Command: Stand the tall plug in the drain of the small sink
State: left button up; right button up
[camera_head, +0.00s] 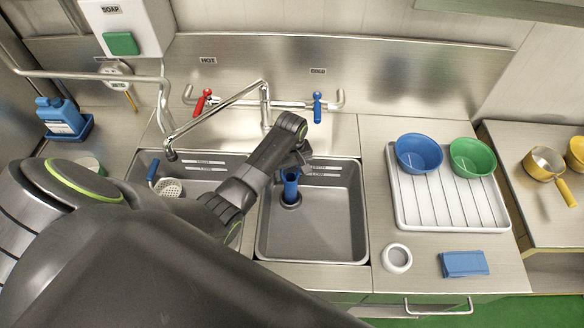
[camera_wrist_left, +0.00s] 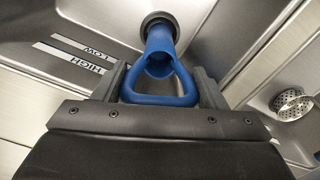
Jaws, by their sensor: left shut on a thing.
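The tall blue plug (camera_head: 290,188) is upright, or nearly so, in the right-hand sink basin (camera_head: 330,225). My left gripper (camera_head: 293,160) is above it in the head view. In the left wrist view the gripper (camera_wrist_left: 163,88) is shut on the plug's loop handle (camera_wrist_left: 160,99), with a finger at each side. The plug's lower end lines up with the dark round drain (camera_head: 291,202), which also shows in the wrist view (camera_wrist_left: 155,18). I cannot tell whether the plug is seated in it or just above. My right gripper is not in view.
A faucet (camera_head: 215,115) spans behind the basins. The left basin holds a strainer (camera_head: 168,187) and is partly hidden by my left arm. To the right are a white drainboard (camera_head: 450,212) with blue and green bowls, a white ring (camera_head: 396,258) and a blue cloth (camera_head: 464,264).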

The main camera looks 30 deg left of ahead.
pick_arm(q)
jog(key=shift+f, duration=0.55)
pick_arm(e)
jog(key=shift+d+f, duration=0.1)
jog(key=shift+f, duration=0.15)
pick_arm(q)
jog(key=o, duration=1.5)
